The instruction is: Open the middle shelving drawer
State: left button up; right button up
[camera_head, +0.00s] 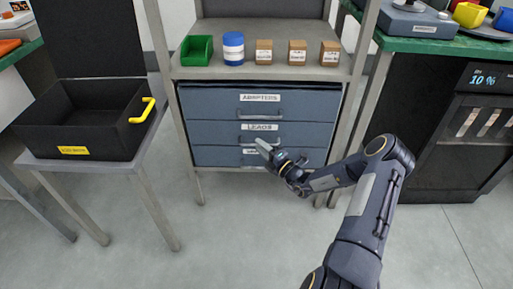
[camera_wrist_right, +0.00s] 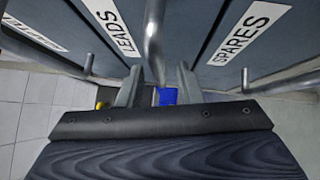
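The middle drawer (camera_head: 215,134), labelled LEADS, is shut in the blue-grey drawer unit under the shelf. Its label also shows in the right wrist view (camera_wrist_right: 117,28). Its bar handle (camera_head: 250,144) is partly hidden by my right gripper (camera_head: 265,149) in the head view. In the right wrist view the handle (camera_wrist_right: 153,40) runs between the two fingers of my right gripper (camera_wrist_right: 159,78). The fingers are apart, with a gap seen on each side of the bar. I cannot tell whether either finger touches it. My left gripper is not in view.
The ADAPTERS drawer (camera_head: 210,101) above and the SPARES drawer (camera_head: 215,156) below are shut. A green bin (camera_head: 197,51), a blue-and-white tub (camera_head: 233,48) and small brown boxes stand on the shelf. A black crate (camera_head: 75,120) stands left. Floor before the drawers is clear.

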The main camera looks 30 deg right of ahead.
jog(key=shift+x, duration=1)
jog(key=shift+c, duration=0.3)
grip_shut()
